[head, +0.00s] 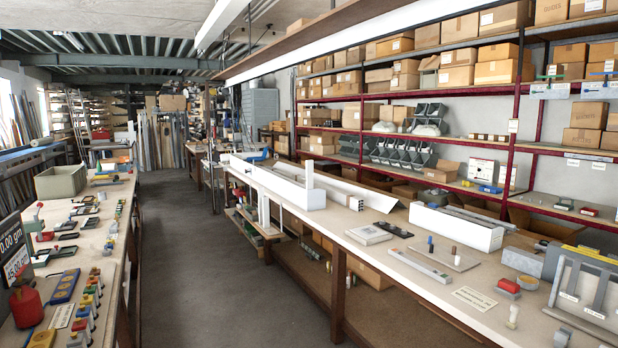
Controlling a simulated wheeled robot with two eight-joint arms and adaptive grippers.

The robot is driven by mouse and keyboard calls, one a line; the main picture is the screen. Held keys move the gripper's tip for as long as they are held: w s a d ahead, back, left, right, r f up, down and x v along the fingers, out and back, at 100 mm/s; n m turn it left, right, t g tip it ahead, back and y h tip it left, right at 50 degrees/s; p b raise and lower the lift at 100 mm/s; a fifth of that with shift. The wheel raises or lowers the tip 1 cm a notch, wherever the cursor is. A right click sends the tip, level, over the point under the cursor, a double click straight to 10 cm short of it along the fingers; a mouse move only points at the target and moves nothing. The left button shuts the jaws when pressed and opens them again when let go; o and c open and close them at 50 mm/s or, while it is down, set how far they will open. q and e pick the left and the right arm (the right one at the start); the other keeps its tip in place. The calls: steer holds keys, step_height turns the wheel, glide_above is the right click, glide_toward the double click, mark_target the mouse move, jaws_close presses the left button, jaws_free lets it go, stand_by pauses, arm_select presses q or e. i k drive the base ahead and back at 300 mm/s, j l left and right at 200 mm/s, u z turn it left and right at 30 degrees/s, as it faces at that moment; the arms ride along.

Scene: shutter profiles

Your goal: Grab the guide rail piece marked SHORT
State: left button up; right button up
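No part marked SHORT can be read from here; the labels are too small. On the right bench, a stand (553,262) at the right edge holds upright grey rail-like pieces (600,290) in front of a yellow-edged plate, with small white labels (568,296) by their feet. Neither of my grippers is in view.
A concrete aisle (250,270) runs between the right bench (380,262) and the cluttered left bench (115,225). A red-topped block (508,287), a paper sign (475,298) and small cylinders (512,317) lie near the stand. Shelves of cardboard boxes (495,72) rise behind.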

mark_target(309, 164)
steer(key=i+l, duration=0.15)
steer(key=i, duration=0.25)
steer(key=i+l, duration=0.15)
steer(key=i, duration=0.3)
steer(key=i+l, duration=0.1)
steer(key=i, duration=0.3)
steer(key=i+j+u, duration=0.15)
steer(key=i+u, duration=0.15)
steer(key=i, duration=0.45)
steer(key=i+u, duration=0.3)
steer(key=i, duration=0.45)
steer(key=i+l+u, duration=0.3)
steer(key=i, duration=0.45)
steer(key=i+j+z, duration=0.1)
steer(key=i+z, duration=0.15)
steer(key=i, duration=0.35)
steer(key=i+j+z, duration=0.3)
steer(key=i, duration=0.3)
steer(key=l, duration=0.1)
